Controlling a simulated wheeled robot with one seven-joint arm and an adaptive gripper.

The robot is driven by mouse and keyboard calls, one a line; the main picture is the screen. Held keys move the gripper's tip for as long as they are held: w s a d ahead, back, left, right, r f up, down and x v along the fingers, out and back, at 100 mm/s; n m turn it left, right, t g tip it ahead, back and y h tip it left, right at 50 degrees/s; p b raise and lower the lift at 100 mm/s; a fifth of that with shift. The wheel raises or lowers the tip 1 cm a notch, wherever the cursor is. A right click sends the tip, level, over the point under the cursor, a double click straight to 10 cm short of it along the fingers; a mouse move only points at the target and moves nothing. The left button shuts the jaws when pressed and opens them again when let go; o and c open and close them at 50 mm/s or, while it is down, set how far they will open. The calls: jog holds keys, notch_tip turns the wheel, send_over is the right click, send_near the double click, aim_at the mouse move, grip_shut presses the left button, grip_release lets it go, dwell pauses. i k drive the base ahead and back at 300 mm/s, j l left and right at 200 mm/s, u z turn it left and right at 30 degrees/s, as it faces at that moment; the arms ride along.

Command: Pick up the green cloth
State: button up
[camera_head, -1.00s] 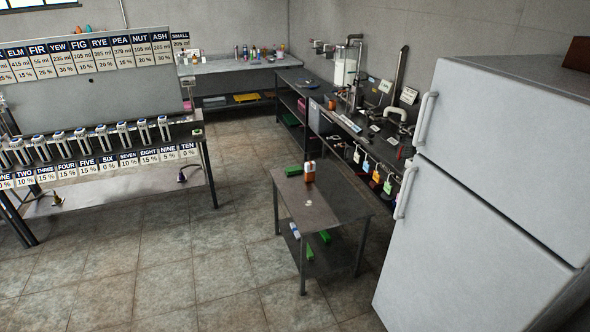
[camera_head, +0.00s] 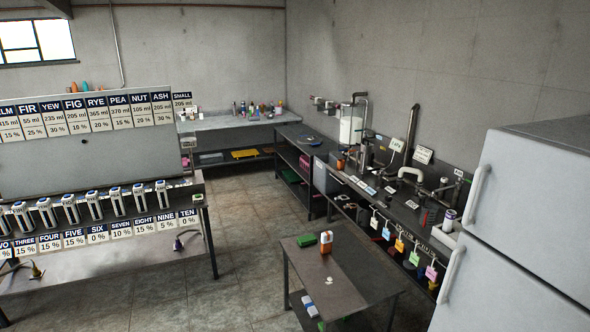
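A small green item (camera_head: 306,240) lies flat at the far left corner of the small metal table (camera_head: 347,288); it is too small to tell whether it is cloth or a pad. Another green item (camera_head: 291,176) shows on a shelf under the right-hand counter, also too small to make out. My gripper is not in view.
A brown and white bottle (camera_head: 326,244) stands beside the green item, and a small white thing (camera_head: 312,311) lies on the lower shelf. The white fridge (camera_head: 525,230) closes off the right. A counter with equipment runs along the right wall. Labelled rack (camera_head: 95,140) stands left; tiled floor (camera_head: 240,270) between is free.

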aim_at(307, 240)
jog(key=i+j+u, duration=0.7)
jog(key=i+u, duration=0.65)
jog(key=i+z, duration=0.35)
jog(key=i, duration=0.2)
jog(key=i+j+z, duration=0.15)
jog(key=i+z, duration=0.2)
jog(key=i, duration=0.2)
jog(key=i+j+z, duration=0.35)
jog(key=i, duration=0.2)
jog(key=i+l+z, duration=0.15)
jog(key=z, duration=0.25)
jog(key=i+z, duration=0.25)
jog(key=z, duration=0.2)
jog(key=i+z, duration=0.25)
jog(key=z, duration=0.15)
jog(key=i+z, duration=0.25)
jog(key=z, duration=0.2)
